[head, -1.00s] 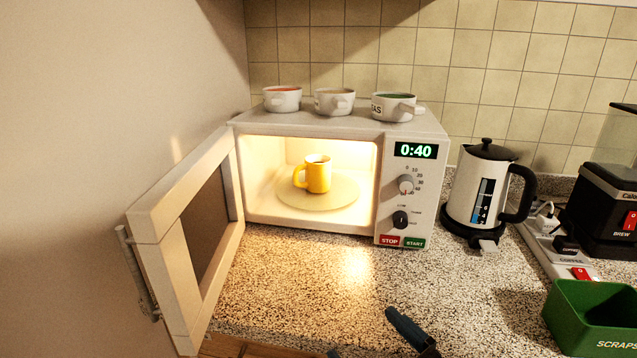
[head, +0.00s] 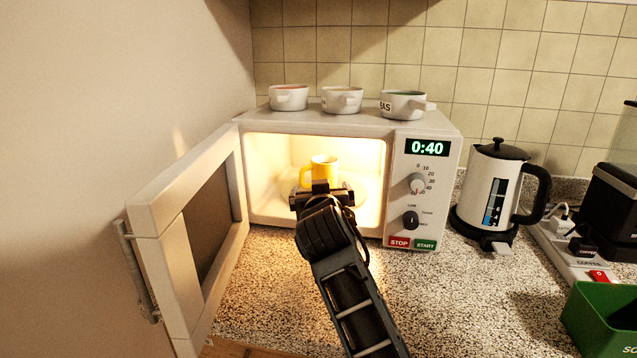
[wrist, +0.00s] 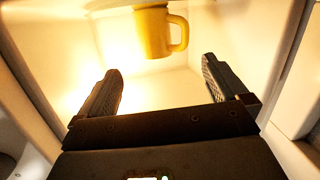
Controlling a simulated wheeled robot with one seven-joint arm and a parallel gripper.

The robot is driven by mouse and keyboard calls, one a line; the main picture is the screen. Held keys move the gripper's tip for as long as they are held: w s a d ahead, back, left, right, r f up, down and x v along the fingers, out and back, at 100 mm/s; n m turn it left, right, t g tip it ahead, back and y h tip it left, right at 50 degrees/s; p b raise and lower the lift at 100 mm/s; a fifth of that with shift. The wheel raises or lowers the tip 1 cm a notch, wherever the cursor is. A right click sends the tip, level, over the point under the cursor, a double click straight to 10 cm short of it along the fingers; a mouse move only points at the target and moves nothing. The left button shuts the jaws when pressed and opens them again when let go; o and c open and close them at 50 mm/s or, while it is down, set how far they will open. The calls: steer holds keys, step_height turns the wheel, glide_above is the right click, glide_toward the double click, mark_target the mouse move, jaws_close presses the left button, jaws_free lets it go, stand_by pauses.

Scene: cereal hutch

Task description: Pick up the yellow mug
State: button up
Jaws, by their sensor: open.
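The yellow mug (head: 322,165) stands upright on the turntable (head: 362,197) inside the lit microwave (head: 420,150), its handle on the left in the head view. In the wrist view the yellow mug (wrist: 155,34) is at the top, beyond the fingertips, with its handle on the right. My gripper (wrist: 167,82) is open and empty, with a gap between it and the mug. In the head view my gripper (head: 322,188) is at the microwave's opening, in front of the mug, and hides the mug's lower part and some of the turntable.
The microwave door (head: 190,230) stands open on the left. Several white bowls, one a labelled bowl (head: 403,105), rest on the microwave. A kettle (head: 490,195), a power strip (head: 575,250) and a green scraps bin (head: 600,320) are on the right. The counter (head: 450,300) in front is mostly clear.

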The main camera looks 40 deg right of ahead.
mark_target(319, 164)
steer(key=w+d+m+g, duration=0.1)
steer(key=w+d, duration=0.1)
steer(key=w, duration=0.1)
steer(key=w+d+r+m+g+h, duration=0.1)
steer(key=w+d, duration=0.2)
steer(key=w, duration=0.1)
steer(key=w+d+m+g, duration=0.1)
steer(key=w+d, duration=0.2)
steer(key=shift+w+r+m+h, duration=0.2)
steer(key=shift+r+m+h, duration=0.1)
steer(key=shift+r, duration=0.05)
steer(key=shift+f+g, duration=0.15)
steer(key=shift+g, duration=0.15)
steer(key=c, duration=1.8)
jaws_close()
